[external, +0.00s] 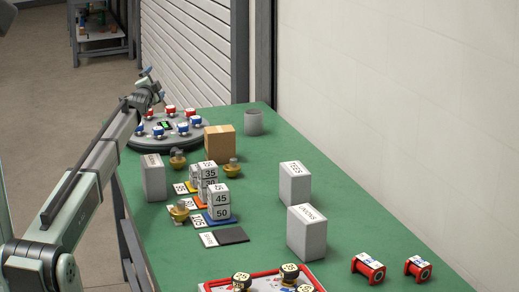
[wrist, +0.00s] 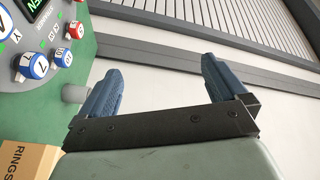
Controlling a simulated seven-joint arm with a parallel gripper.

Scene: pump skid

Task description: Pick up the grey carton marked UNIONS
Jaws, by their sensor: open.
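The grey carton marked UNIONS (external: 307,236) stands upright on the green bench, right of the middle and toward the near side in the external view. Its lettering is on the top face. It is not in the wrist view. My gripper (external: 150,82) is raised over the far left end of the bench, well away from this carton. In the wrist view my gripper (wrist: 158,85) has its two blue fingers wide apart with nothing between them.
A similar grey carton marked TEES (external: 294,186) stands just behind it; another grey carton (external: 153,178) is at left. Stacked numbered blocks (external: 219,205) stand left of it, a red-edged tray (external: 318,268) in front, red spools (external: 368,269) at right.

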